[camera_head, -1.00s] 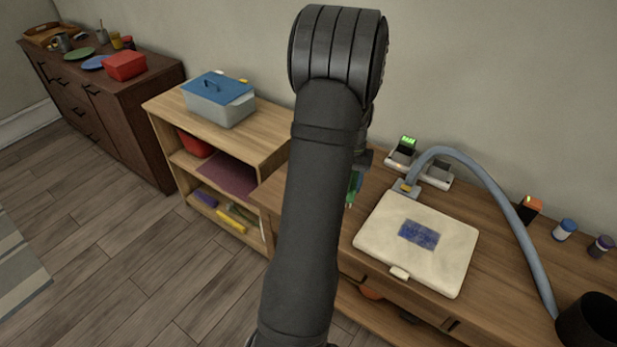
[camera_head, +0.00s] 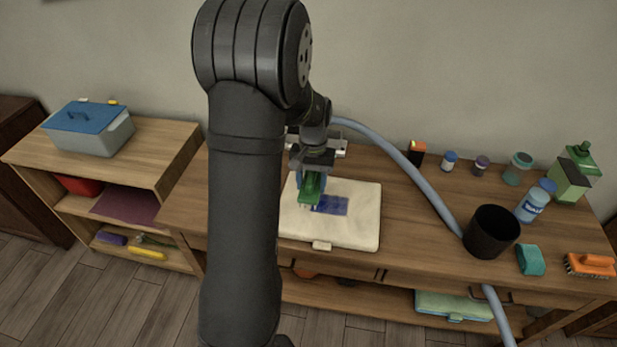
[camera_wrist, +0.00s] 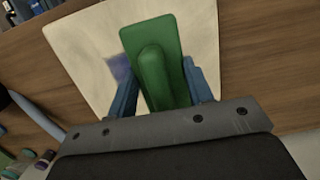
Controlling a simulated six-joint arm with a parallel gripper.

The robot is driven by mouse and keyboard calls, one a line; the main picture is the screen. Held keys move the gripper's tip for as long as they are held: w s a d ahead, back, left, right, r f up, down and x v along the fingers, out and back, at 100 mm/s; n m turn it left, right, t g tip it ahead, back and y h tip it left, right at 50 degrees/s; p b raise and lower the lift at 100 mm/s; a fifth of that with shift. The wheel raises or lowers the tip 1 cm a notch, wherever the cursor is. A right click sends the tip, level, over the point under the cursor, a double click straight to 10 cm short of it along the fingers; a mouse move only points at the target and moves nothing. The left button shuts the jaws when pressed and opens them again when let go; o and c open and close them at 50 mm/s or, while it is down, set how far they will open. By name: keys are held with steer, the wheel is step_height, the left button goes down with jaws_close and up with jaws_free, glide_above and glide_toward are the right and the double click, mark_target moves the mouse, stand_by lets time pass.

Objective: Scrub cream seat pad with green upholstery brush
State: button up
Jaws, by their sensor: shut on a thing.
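The cream seat pad (camera_head: 352,233) lies flat on the wooden workbench, with a dark blue stain (camera_head: 332,205) near its middle. In the wrist view the pad (camera_wrist: 88,45) spreads beneath the gripper and part of the stain (camera_wrist: 120,68) shows left of the brush. My gripper (camera_head: 311,178) is shut on the green upholstery brush (camera_head: 309,194). The brush is over the left part of the pad, at the stain's left edge; I cannot tell whether its bristles touch. In the wrist view the green brush (camera_wrist: 160,70) sits between the blue fingers.
A blue-grey hose (camera_head: 410,175) arches behind and right of the pad. A black bin (camera_head: 492,232), a teal sponge (camera_head: 530,260), an orange brush (camera_head: 590,264) and several bottles stand on the right. A lidded grey box (camera_head: 92,135) is on the left shelf unit.

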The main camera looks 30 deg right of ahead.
step_height(320, 180, down, 6)
steer(key=shift+r, duration=0.1)
steer(key=shift+s+d, duration=0.2)
steer(key=shift+d, duration=0.05)
steer(key=shift+c, duration=0.4)
steer(key=shift+s+d+f, duration=0.25)
steer(key=shift+s+d, duration=0.8)
steer(key=shift+s, duration=0.05)
steer(key=shift+w+a, duration=1.4)
steer(key=shift+s+r, duration=0.1)
steer(key=shift+r, duration=4)
steer(key=w+a+f+n, duration=0.3)
steer(key=w+a+n, duration=0.1)
steer(key=w+a, duration=0.95)
steer(key=w+a+f+n, duration=0.1)
steer(key=w+a+n, duration=0.1)
steer(key=a, duration=0.9)
steer(key=w+a+f+n+h, duration=0.1)
steer(key=w+a+n, duration=0.2)
steer(key=a, duration=0.8)
steer(key=shift+w+f+g, duration=0.3)
steer(key=shift+w+f, duration=0.05)
steer(key=shift+w, duration=0.4)
